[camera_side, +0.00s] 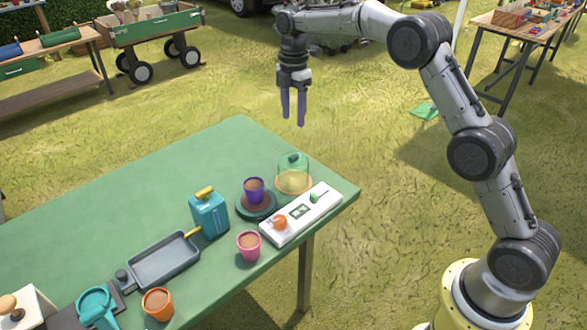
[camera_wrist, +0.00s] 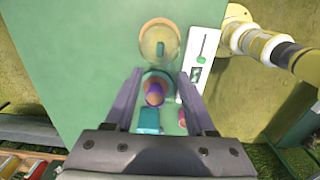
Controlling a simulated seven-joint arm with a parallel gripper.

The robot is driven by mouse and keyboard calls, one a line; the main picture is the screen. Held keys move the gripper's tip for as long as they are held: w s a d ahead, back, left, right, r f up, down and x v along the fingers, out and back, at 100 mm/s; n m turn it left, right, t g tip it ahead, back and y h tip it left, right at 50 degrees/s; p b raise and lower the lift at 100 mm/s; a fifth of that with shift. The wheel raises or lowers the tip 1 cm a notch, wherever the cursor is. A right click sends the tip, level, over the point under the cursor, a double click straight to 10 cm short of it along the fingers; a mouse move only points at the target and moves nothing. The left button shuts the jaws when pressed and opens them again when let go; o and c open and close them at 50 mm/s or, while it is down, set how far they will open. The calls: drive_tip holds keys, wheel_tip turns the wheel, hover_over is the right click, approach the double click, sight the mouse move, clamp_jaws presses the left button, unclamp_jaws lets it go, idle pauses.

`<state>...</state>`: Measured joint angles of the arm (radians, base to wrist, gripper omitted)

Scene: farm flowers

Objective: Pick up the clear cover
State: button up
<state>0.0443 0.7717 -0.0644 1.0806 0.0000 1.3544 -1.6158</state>
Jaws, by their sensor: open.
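The clear cover (camera_side: 292,170) is a see-through dome with a green knob, standing on a tan round base near the far right corner of the green table. In the wrist view it shows from above as a clear round shape (camera_wrist: 158,38) with a green handle, beyond my fingertips. My gripper (camera_side: 293,122) hangs in the air above the table's far edge, fingers pointing down, open and empty. In the wrist view its two fingers (camera_wrist: 163,85) are spread apart, well above the table things. It touches nothing.
A white panel (camera_side: 325,199) with a green knob lies just right of the cover. A purple pot (camera_side: 254,189) on a dark green saucer stands close on its left. A teal can (camera_side: 209,214), a pink pot (camera_side: 249,245) and a grey tray (camera_side: 163,262) are nearer. The table's back left is clear.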

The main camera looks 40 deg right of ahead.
sight(293, 156)
wheel_tip(293, 156, down, 12)
drive_tip(key=shift+f, duration=0.1)
clamp_jaws()
idle(0.6)
idle(1.2)
